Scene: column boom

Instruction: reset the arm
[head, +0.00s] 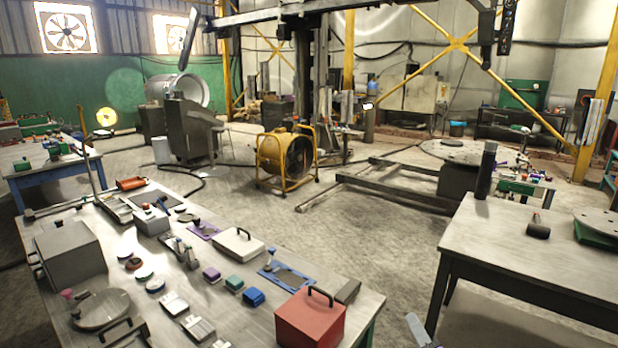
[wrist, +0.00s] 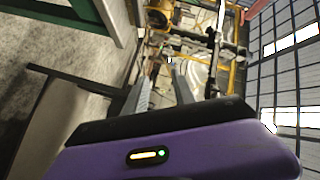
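My gripper (wrist: 162,72) shows in the wrist view, with two grey fingers reaching up past a purple body with a small lit indicator. The fingers are apart, and I see nothing held between them. It is in the air, and the wrist view is turned well over, with bright windows at the right and floor at the left. In the head view only a small pale tip shows at the bottom edge, right of the red box; I cannot tell for sure that it is my gripper. The rest of my arm is out of view.
A long workbench (head: 215,322) crowded with tools and a red box (head: 310,319) fills the front left. A grey table (head: 545,262) stands at the right. A yellow fan (head: 285,157) and low floor rails (head: 395,187) are beyond. Open floor (head: 330,240) lies between the tables.

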